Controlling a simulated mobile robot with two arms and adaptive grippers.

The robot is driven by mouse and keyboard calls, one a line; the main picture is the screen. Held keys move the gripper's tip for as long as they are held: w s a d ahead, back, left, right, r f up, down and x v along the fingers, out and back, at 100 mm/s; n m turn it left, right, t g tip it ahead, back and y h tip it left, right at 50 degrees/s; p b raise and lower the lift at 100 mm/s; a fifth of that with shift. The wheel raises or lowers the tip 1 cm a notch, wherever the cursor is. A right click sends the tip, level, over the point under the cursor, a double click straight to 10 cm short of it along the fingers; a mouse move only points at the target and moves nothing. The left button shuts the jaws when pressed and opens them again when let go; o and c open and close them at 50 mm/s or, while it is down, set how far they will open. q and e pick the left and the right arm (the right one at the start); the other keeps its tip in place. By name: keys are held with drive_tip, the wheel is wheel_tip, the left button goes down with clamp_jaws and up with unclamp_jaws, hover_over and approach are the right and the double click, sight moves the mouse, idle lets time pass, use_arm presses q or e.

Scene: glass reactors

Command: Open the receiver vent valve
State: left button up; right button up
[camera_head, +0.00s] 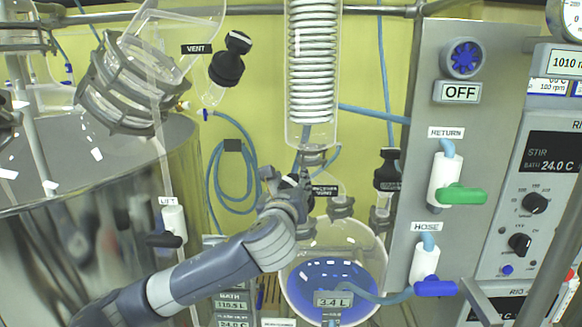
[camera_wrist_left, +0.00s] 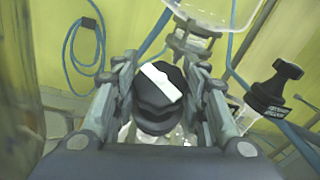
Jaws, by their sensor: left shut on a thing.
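My left gripper (camera_head: 287,192) reaches in from the left, above the round receiver flask (camera_head: 375,262) with blue liquid in it. In the left wrist view its two fingers (camera_wrist_left: 160,88) are shut on a black valve knob (camera_wrist_left: 152,112) with a white stripe across its top. I take this knob for the receiver vent valve. In the head view the gripper mostly hides the knob. A black label (camera_head: 324,191) beside the gripper seems to begin with "RECEIVER"; its second line is too small to read. My right gripper is not in view.
A glass condenser (camera_head: 312,75) hangs just above the gripper. Another black knob (camera_head: 387,172) stands to the right; it also shows in the wrist view (camera_wrist_left: 275,85). A steel panel (camera_head: 410,120) with green and blue handles is farther right. A steel vessel (camera_head: 90,190) stands left.

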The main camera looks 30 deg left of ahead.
use_arm(q)
drive_tip(key=n+p, duration=0.1)
drive_tip(key=n+g+y+p, duration=0.1)
drive_tip(key=shift+r+n+g+y, duration=0.2)
drive_tip(key=shift+n+g+y, duration=0.1)
drive_tip(key=shift+f+n+g+y+p, duration=0.25)
drive_tip(key=shift+n+g+y+p, duration=0.2)
drive_tip(key=shift+n+p, duration=0.4)
drive_tip(key=o, duration=1.1)
drive_tip(key=shift+w+a+f, duration=0.1)
drive_tip(key=shift+w, duration=0.1)
drive_tip(key=shift+s, duration=0.1)
drive_tip(key=v, duration=1.2)
